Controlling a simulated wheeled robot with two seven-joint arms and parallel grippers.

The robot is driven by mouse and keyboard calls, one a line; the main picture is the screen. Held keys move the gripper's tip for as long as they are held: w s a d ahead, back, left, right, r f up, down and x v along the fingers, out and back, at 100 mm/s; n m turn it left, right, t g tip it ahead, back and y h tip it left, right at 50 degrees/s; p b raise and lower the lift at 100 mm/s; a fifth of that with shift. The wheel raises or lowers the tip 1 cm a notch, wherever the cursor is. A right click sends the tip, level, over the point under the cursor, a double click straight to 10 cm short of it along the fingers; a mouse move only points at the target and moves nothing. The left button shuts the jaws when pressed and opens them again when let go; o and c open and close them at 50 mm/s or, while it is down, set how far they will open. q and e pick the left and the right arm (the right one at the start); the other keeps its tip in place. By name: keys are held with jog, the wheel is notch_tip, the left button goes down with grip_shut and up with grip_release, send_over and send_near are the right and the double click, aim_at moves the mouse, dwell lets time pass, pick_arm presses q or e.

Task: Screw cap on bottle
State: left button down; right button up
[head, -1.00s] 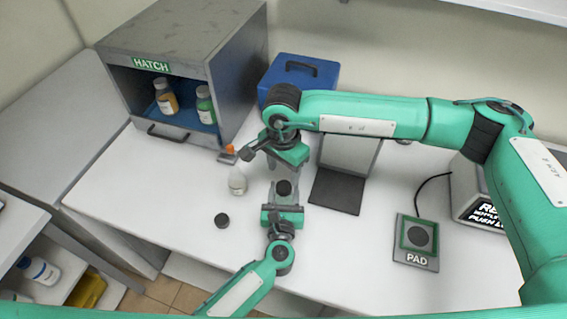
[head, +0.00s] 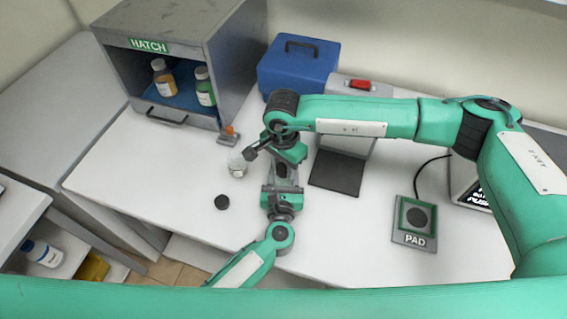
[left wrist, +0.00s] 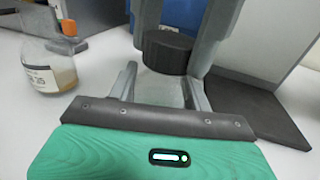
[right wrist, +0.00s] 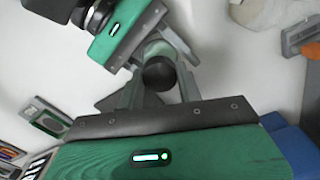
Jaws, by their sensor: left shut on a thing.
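My left gripper (left wrist: 163,95) is shut on a clear bottle (left wrist: 158,86), which stands between its fingers. A black cap (left wrist: 168,50) sits at the bottle's top in the left wrist view; how tightly it is seated I cannot tell. My right gripper (right wrist: 160,85) is over it, with one finger on each side of the cap (right wrist: 160,74). Its fingers look open, with slim gaps beside the cap. In the head view the two grippers meet near the middle of the table, and they hide the bottle and cap there.
A second bottle (head: 237,168) stands left of the grippers, near a grey holder with an orange top (head: 229,132). A loose black cap (head: 222,202) lies in front. Behind are the hatch box (head: 180,40) and a blue case (head: 298,68). The pad (head: 415,222) lies right.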

jog(key=shift+m, duration=0.3)
jog(key=shift+c, duration=0.3)
jog(key=o, duration=1.2)
jog(key=shift+c, duration=0.2)
jog(key=shift+r, duration=0.1)
notch_tip(320, 180, up, 12)
pick_arm(q)
jog(key=c, duration=0.6)
grip_release()
jog(key=shift+o, duration=0.2)
